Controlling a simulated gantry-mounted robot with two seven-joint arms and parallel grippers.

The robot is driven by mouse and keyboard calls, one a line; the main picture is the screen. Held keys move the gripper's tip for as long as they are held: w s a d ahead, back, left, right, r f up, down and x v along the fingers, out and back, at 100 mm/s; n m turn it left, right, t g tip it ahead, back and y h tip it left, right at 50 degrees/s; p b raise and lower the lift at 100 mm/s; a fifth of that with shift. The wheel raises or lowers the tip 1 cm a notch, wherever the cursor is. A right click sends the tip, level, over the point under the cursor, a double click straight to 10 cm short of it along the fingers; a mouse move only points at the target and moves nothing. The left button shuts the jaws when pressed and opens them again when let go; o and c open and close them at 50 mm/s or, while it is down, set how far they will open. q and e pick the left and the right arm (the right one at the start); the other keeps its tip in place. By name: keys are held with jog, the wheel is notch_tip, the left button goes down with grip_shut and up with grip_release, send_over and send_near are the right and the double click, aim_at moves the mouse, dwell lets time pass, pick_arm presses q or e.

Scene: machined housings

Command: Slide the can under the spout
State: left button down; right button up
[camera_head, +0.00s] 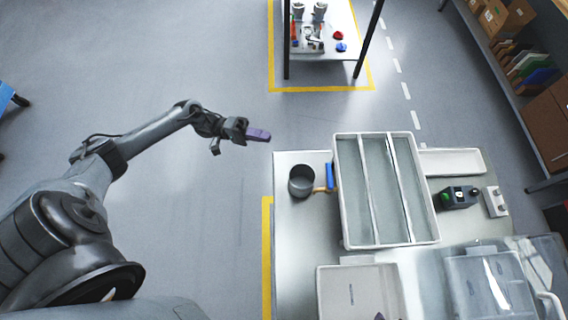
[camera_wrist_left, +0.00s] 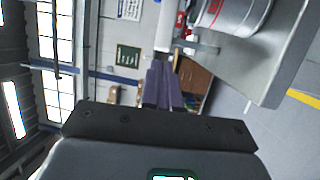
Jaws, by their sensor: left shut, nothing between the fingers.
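A dark grey, open-topped can (camera_head: 301,182) stands near the left edge of the table. An orange-brown spout-like piece (camera_head: 322,190) is just right of it, next to an upright blue part (camera_head: 330,177); I cannot tell if the spout's mouth is over the can. My left gripper (camera_head: 258,134), with purple fingers, is shut and empty, above and left of the can in the picture, apart from it. My right gripper is not in view.
A large white divided tray (camera_head: 343,215) stands right of the can. A smaller pale bin (camera_head: 325,290) is at the front. A small black device (camera_head: 459,197) lies at the right. The floor left of the table is clear. Shelves (camera_head: 484,40) stand at the far right.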

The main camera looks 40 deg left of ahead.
pick_arm(q)
jog(key=s+a+f+g+y+b, duration=0.1)
jog(key=s+a+f+b, duration=0.15)
jog(key=a+f, duration=0.2)
pick_arm(e)
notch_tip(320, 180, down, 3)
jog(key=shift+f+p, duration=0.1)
jog(key=shift+p, duration=0.25)
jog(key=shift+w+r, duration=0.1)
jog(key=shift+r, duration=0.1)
pick_arm(q)
jog(key=p, duration=0.2)
send_near(299, 166)
jog(key=w, duration=0.3)
jog(key=shift+w+d+f, duration=0.2)
jog(key=shift+w+d, duration=0.2)
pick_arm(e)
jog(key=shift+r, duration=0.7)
pick_arm(q)
jog(key=d, duration=0.1)
jog(key=s+d, duration=0.1)
jog(key=d, duration=0.1)
jog(key=shift+p, duration=0.35)
jog(key=shift+s+d+f, duration=0.1)
jog(key=shift+d, duration=0.4)
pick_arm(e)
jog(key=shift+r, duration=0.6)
